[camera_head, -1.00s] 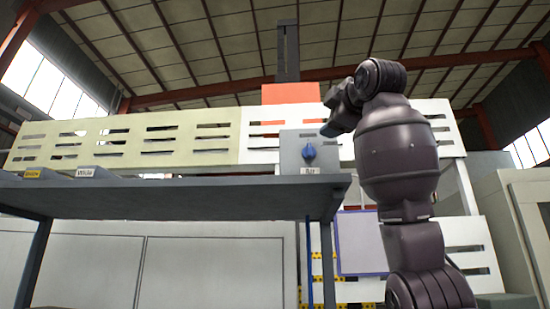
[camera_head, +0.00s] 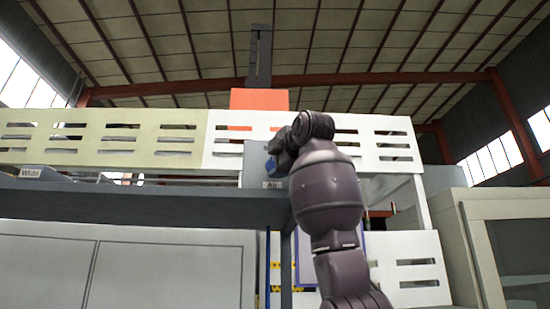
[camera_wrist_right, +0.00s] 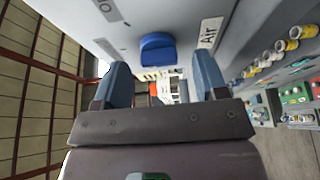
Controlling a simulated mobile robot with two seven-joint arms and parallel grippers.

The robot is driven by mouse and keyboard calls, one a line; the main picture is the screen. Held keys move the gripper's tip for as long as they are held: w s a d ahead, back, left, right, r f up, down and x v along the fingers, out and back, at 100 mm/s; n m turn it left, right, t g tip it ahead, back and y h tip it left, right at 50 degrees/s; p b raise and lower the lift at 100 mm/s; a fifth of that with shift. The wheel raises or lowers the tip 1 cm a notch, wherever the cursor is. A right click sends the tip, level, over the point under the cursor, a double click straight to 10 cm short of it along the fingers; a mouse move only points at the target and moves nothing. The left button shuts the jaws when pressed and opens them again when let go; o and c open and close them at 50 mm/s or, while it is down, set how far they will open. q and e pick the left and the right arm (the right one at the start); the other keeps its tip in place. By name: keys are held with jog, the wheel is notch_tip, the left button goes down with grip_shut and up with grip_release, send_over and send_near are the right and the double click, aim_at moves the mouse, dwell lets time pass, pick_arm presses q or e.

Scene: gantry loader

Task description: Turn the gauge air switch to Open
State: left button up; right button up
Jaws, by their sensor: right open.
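The gauge air switch is a blue knob (camera_wrist_right: 157,53) on a grey panel (camera_wrist_right: 150,20), with an "Air" label (camera_wrist_right: 208,36) beside it in the right wrist view. In the head view the grey box (camera_head: 254,158) stands at the back of the shelf, its "Air" label (camera_head: 272,185) low on its face; my gripper largely covers the knob there. My right gripper (camera_wrist_right: 161,74) is open and empty. Its two blue-grey fingers stand left and right of the knob in the wrist picture, with the knob beyond their tips and apparently untouched. My left gripper is not in view.
A dark shelf (camera_head: 150,203) runs under the switch box. A "Wide" label (camera_head: 31,172) sits at its left. A slotted white panel (camera_head: 380,150) is behind my arm. The wrist view shows several coloured buttons and knobs (camera_wrist_right: 285,50) at the right.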

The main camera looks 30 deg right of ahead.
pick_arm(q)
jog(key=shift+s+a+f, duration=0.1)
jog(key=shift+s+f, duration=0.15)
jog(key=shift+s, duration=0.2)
pick_arm(e)
jog(key=shift+w+d, duration=0.15)
jog(key=shift+w, duration=0.55)
jog(key=c, duration=0.9)
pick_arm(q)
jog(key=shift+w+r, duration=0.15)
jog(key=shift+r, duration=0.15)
